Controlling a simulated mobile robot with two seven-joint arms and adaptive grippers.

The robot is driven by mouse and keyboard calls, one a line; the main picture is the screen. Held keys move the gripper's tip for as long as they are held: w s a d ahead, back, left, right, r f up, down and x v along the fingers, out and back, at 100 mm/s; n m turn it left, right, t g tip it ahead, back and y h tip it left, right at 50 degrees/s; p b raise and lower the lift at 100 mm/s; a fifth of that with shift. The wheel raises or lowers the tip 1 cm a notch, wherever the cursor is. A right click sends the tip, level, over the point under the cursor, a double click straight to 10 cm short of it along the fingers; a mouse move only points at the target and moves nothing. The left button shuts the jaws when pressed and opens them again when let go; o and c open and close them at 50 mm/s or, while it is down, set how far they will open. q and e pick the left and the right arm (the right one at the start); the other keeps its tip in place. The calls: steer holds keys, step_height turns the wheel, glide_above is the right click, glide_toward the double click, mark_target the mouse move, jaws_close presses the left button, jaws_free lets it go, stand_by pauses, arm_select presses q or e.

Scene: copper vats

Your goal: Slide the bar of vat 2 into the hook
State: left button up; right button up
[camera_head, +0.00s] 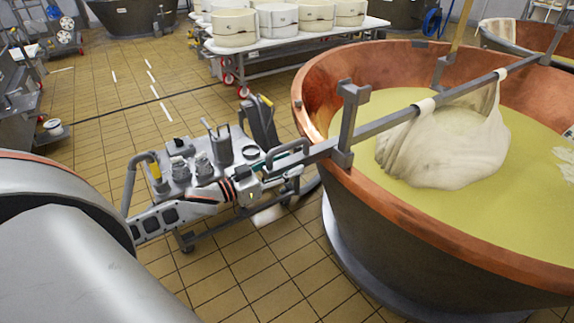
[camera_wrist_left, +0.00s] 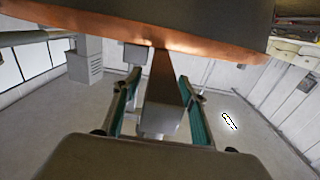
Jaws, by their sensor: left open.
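The copper vat (camera_head: 420,224) stands at right, full of yellow liquid. A long grey bar (camera_head: 395,118) crosses above it, with a cloth bundle (camera_head: 450,145) hanging from it into the liquid. A grey metal hook (camera_head: 348,125) stands on the vat's near left rim, where the bar passes it; I cannot tell whether the bar sits inside it. My left gripper (camera_head: 298,163) is open at the bar's left end, outside the rim. In the left wrist view its green-padded fingers (camera_wrist_left: 160,84) stand on either side of the bar (camera_wrist_left: 166,85). My right gripper is out of view.
A wheeled cart (camera_head: 188,165) with metal fittings stands behind my left arm. A white table (camera_head: 300,45) with several round moulds (camera_head: 278,20) is at the back. Another copper vat (camera_head: 495,35) is at far right. Tiled floor is open at left.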

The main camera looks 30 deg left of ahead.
arm_select(q)
jaws_close()
steer(key=w+a+b, duration=0.1)
steer(key=w+a, duration=0.4)
steer(key=a, duration=0.6)
steer(key=shift+a+r, duration=0.15)
steer(key=shift+a, duration=0.2)
jaws_free()
steer(key=shift+s+d, duration=0.1)
steer(key=shift+s, duration=0.05)
steer(key=v, duration=1.2)
steer(key=shift+d, duration=0.1)
